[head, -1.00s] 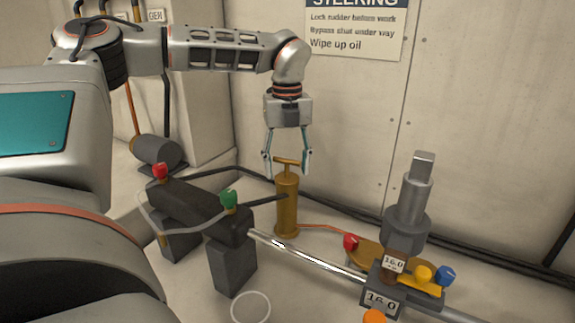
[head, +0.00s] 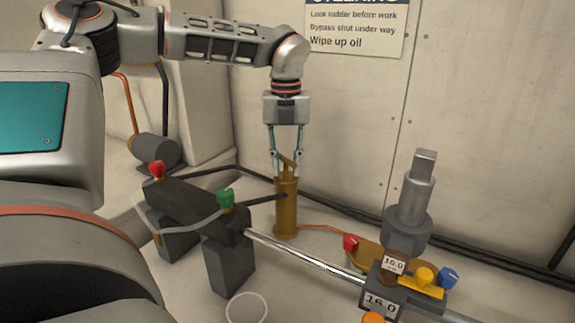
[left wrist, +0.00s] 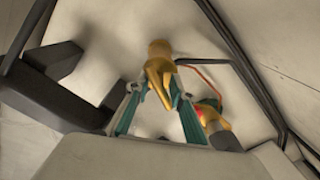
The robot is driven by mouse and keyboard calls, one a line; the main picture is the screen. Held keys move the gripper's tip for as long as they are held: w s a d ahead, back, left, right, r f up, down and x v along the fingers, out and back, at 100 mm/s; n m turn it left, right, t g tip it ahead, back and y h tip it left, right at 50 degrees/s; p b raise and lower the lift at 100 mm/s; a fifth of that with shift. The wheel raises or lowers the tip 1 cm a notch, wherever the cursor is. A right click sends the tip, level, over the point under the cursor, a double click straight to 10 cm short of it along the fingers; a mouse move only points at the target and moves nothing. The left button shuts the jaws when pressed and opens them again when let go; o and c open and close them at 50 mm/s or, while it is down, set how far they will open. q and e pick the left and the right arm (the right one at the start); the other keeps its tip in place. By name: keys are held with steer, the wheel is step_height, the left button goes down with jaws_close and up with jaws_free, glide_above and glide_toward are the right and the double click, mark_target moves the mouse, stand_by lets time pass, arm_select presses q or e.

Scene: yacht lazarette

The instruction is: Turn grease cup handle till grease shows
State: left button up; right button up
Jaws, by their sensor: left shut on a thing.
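The grease cup is a brass upright cylinder (head: 286,212) standing on the floor in the head view, with a brass T-handle (head: 287,163) on top. The handle also shows in the left wrist view (left wrist: 158,82). My left gripper (head: 286,170) reaches straight down from above and is shut on the handle, a finger on either side. The handle's bar is turned at an angle to the head view. An orange-red line runs from the cup's foot to the right. No grease can be made out. My right gripper is not in view.
A dark steering cylinder (head: 190,205) with red (head: 156,169) and green (head: 225,197) knobs stands close on the left. Its silver rod (head: 310,257) runs to a grey post (head: 408,205) on the right. A white ring (head: 246,308) lies in front. The wall is behind.

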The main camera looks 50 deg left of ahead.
arm_select(q)
steer(key=o, duration=1.5)
steer(key=shift+o, duration=0.2)
step_height(320, 180, up, 12)
